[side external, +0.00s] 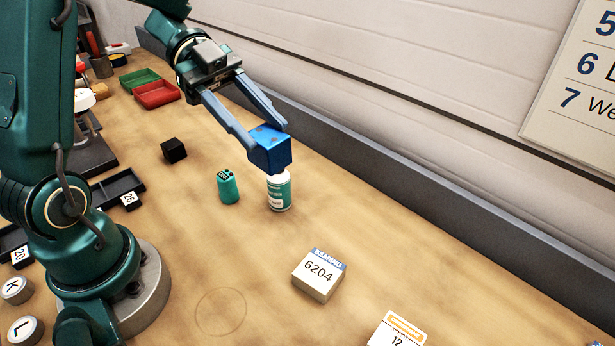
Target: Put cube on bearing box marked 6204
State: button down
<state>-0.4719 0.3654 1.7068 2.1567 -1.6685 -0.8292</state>
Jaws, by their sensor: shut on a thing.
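My gripper (267,135) is shut on a blue cube (273,156), with one finger on either side of it. The cube is held above the table, slightly tilted in the picture. Its lower edge overlaps the top of a white and green bottle (279,193); I cannot tell whether they touch. The bearing box marked 6204 (319,275) lies flat on the table, lower and to the right of the cube, with a blue strip along its far edge. Nothing rests on the box.
A black cube (174,150) sits farther left. Another box (398,331), with an orange strip, is cut off at the bottom edge. Red (156,94) and green (139,79) trays lie at the back. Table around the 6204 box is clear.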

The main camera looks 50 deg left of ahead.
jog(key=shift+a+f+g, duration=0.3)
jog(key=shift+f, duration=0.4)
jog(key=shift+s+d+f, duration=0.1)
jog(key=shift+d+f, duration=0.15)
send_over(309, 260)
notch_tip(309, 260, down, 7)
jog(key=shift+r, duration=0.15)
jog(key=shift+f, duration=2)
jog(key=shift+c, duration=1.6)
grip_release()
jog(key=shift+f, duration=0.1)
